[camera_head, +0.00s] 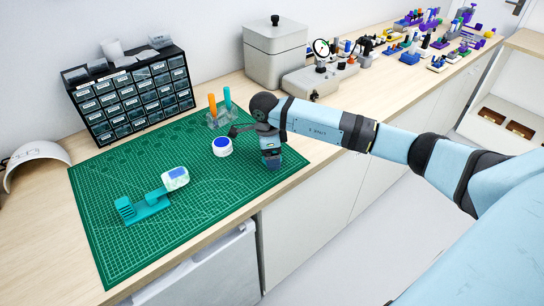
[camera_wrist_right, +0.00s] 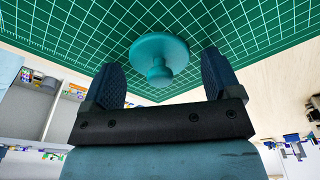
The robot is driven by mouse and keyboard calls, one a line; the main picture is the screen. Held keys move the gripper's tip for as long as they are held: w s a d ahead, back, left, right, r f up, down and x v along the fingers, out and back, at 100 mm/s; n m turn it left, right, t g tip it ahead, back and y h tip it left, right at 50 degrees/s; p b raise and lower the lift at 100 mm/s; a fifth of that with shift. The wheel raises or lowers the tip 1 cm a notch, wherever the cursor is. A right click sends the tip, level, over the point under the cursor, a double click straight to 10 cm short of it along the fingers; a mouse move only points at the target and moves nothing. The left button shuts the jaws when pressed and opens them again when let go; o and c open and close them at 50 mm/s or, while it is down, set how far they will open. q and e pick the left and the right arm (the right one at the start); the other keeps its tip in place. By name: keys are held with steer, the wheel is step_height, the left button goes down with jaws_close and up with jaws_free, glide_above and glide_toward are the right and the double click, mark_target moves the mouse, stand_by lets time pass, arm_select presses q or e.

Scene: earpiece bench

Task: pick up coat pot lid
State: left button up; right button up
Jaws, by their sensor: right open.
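The coat pot lid (camera_wrist_right: 160,52) is a teal disc with a round knob, seen in the right wrist view over the green cutting mat. My right gripper (camera_wrist_right: 160,68) is open, with one finger on each side of the lid's knob and visible gaps between. In the head view my right gripper (camera_head: 271,164) points down at the mat's right part and hides the lid. A white round pot with a blue top (camera_head: 222,147) stands on the mat left of the gripper. My left gripper is not in view.
The green mat (camera_head: 110,205) carries a teal stand with a white piece (camera_head: 176,179) and a clear holder with orange and teal sticks (camera_head: 218,117). A drawer cabinet (camera_head: 135,96) and a grey box (camera_head: 275,55) stand behind. The mat's front is clear.

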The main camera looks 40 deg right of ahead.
steer(key=c, duration=0.8)
steer(key=shift+c, duration=0.2)
steer(key=shift+r, duration=0.15)
